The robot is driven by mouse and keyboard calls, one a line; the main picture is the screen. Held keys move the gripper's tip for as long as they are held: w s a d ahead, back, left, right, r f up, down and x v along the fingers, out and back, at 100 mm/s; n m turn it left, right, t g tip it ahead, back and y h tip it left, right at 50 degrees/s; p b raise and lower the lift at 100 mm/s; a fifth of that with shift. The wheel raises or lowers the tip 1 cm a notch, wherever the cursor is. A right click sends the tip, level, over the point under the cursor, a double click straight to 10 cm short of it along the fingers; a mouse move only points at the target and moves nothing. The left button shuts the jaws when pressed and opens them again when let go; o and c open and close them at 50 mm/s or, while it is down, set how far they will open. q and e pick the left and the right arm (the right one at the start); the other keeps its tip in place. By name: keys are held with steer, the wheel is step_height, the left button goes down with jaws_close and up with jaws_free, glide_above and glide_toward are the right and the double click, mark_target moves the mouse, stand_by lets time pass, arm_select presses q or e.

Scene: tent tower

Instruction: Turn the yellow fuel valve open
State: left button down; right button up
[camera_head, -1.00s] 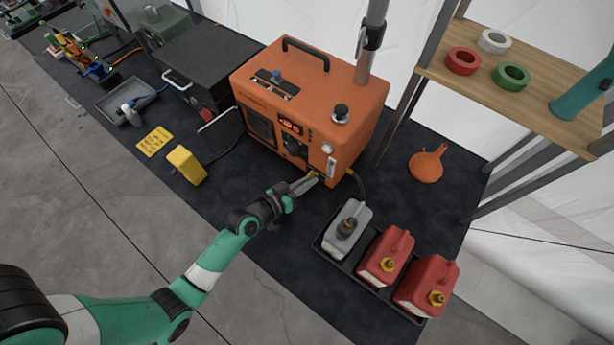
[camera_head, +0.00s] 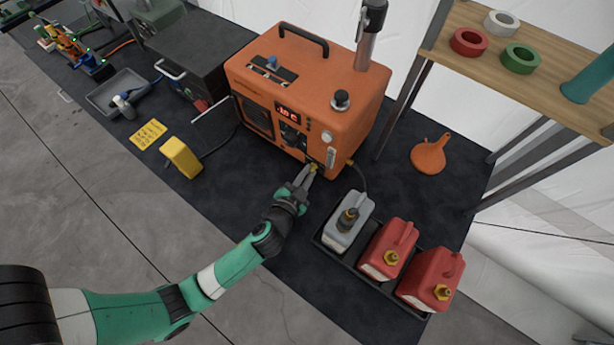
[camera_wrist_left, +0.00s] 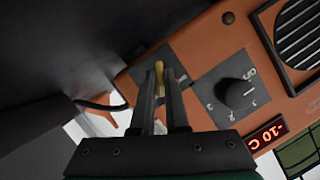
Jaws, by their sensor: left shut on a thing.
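The orange heater-like unit (camera_head: 300,85) stands on the dark mat with a lit red display (camera_head: 287,113) on its front. The yellow fuel valve (camera_head: 314,167) is low on its front face near the right corner. In the left wrist view the valve (camera_wrist_left: 159,77) shows as a small yellow lever between my fingertips. My left gripper (camera_head: 308,176) reaches the valve from the front and is shut on it; the fingers (camera_wrist_left: 160,88) hide part of the lever. My right gripper is not in view.
A tray (camera_head: 322,243) holds a grey can (camera_head: 348,222) and two red cans (camera_head: 388,249) close to the right of my left gripper. An orange funnel (camera_head: 428,156) lies farther right.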

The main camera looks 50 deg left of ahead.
arm_select(q)
steer(key=shift+f+m+y+b, duration=0.15)
steer(key=shift+m+y+b, duration=0.55)
steer(key=shift+m+b, duration=0.3)
steer(key=c, duration=0.9)
jaws_free()
